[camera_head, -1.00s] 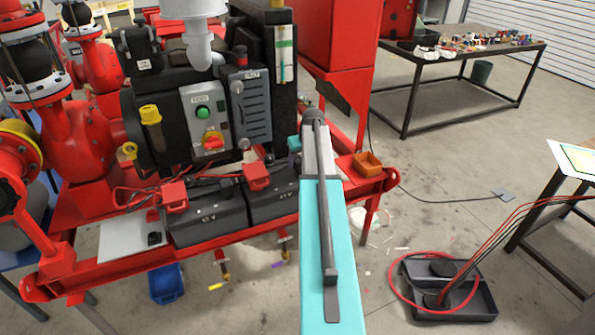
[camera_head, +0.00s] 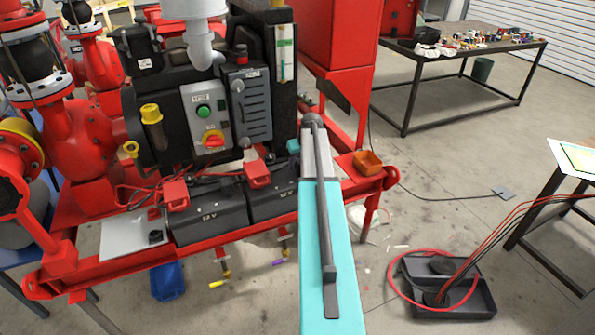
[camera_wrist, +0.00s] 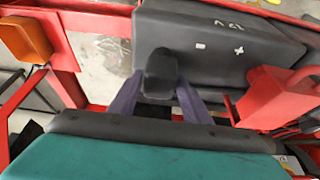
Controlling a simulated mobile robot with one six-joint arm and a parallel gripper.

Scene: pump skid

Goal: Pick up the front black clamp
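In the wrist view a black clamp (camera_wrist: 160,72) sits at the near edge of a dark 12 V battery (camera_wrist: 215,45). My gripper (camera_wrist: 160,82) has its two purple-grey fingers apart, one on each side of the clamp. The fingertips are close to the clamp's sides; contact is not clear. In the head view my teal and grey arm reaches over the right battery (camera_head: 270,205) and hides this clamp and most of the gripper. A red clamp (camera_head: 257,175) sits on the same battery, left of my arm; it also shows in the wrist view (camera_wrist: 270,97).
The left battery (camera_head: 210,217) carries another red clamp (camera_head: 176,194) and cables. An orange bin (camera_head: 367,163) stands on the red frame right of my arm. The control box (camera_head: 205,118) and pump rise behind. A black tray (camera_head: 450,285) with cables lies on the floor.

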